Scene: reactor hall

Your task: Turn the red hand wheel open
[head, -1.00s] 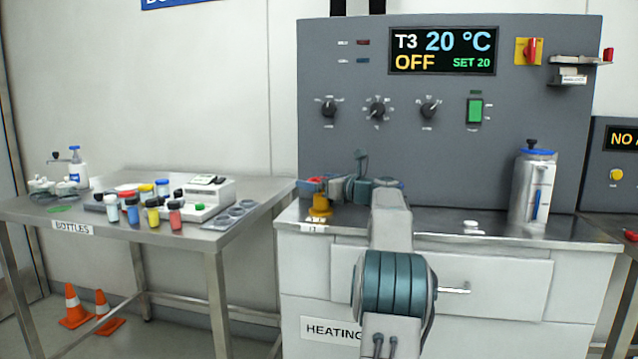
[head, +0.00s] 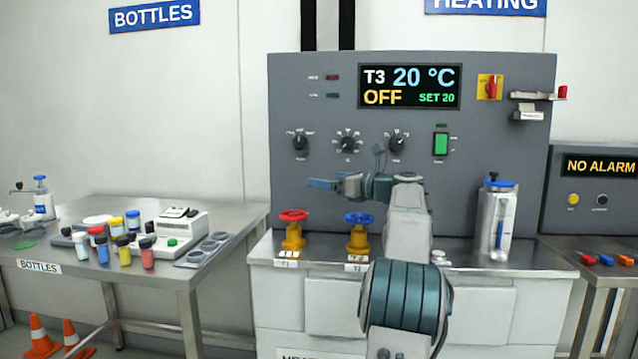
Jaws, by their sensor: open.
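The red hand wheel (head: 293,215) sits on a yellow valve body at the left front of the heating bench, above a small label. A blue hand wheel (head: 359,218) on a like yellow valve stands to its right. My gripper (head: 322,184) is open and empty. It points left, above the bench, higher than both wheels and a little right of the red one in the picture. It appears apart from both wheels. My arm hides part of the bench behind the blue wheel's right side.
A grey panel (head: 290,100) with knobs and a display reading T3 20 °C OFF stands behind the valves. A steel vessel with a blue lid (head: 496,218) stands at right on the bench. A bottle table (head: 235,226) is at left.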

